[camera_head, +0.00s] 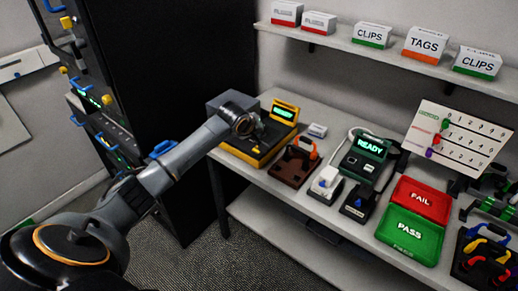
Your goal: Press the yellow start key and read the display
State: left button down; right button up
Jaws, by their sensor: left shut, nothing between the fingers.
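A yellow-and-black device (285,106) stands at the left end of the bench, with a small lit green display whose text is too small to read. A dark green device (359,163) farther right has a display (370,145) reading READY. My left gripper (259,139) is shut and empty, over the yellow device's front panel. I cannot tell whether it touches the panel. My right gripper is not in view.
A brown fixture (290,168) with an orange handle sits right of the yellow device. Small white and black connector blocks follow, then a red FAIL tray (421,198) and a green PASS tray (410,232). A dark rack (150,60) stands left; a shelf (390,50) with boxes hangs above.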

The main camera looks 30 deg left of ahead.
pick_arm(q)
jog(key=shift+n, duration=0.5)
jog(key=a+r, duration=0.1)
jog(key=w+a+r, duration=0.1)
jog(key=r, duration=0.1)
jog(key=shift+r, duration=0.25)
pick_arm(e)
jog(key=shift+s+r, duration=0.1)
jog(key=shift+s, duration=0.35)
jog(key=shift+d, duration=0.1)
pick_arm(q)
jog(key=shift+f, duration=0.1)
jog(key=b, duration=0.8)
send_over(256, 150)
notch_tip(256, 150, down, 7)
jog(key=shift+r, duration=0.2)
jog(key=shift+f, duration=1)
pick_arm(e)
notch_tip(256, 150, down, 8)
